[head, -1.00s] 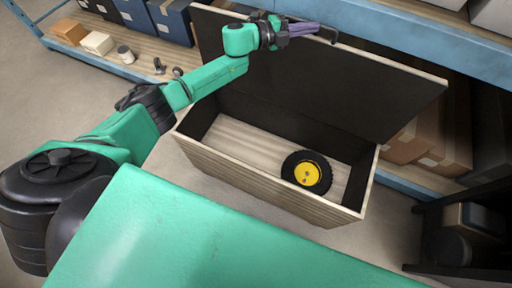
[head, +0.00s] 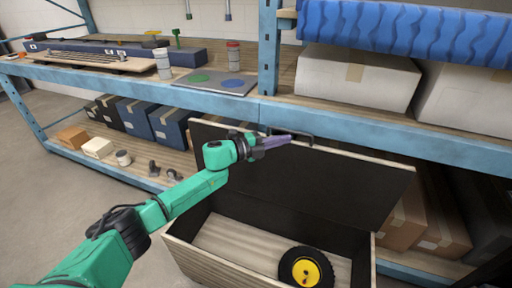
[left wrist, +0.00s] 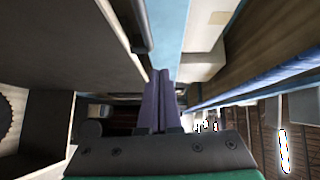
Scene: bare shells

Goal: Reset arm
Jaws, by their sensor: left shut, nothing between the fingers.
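My left gripper (head: 277,142) has purple fingers pressed together with nothing between them. It is beside the top edge of the raised lid (head: 310,180), close to the dark lid handle (head: 292,132); I cannot tell whether they touch. The shut fingers also show in the left wrist view (left wrist: 158,100), pointing away from the camera. The wooden box (head: 212,262) stands open on the floor. A black wheel with a yellow hub (head: 306,270) lies inside it, cut by the bottom of the head view. My right gripper is not in view.
A blue-framed shelf (head: 200,88) stands behind the box, with cups, a grey mat (head: 216,82) and white cartons (head: 357,78) on its upper deck. Bare floor (head: 50,185) lies at left.

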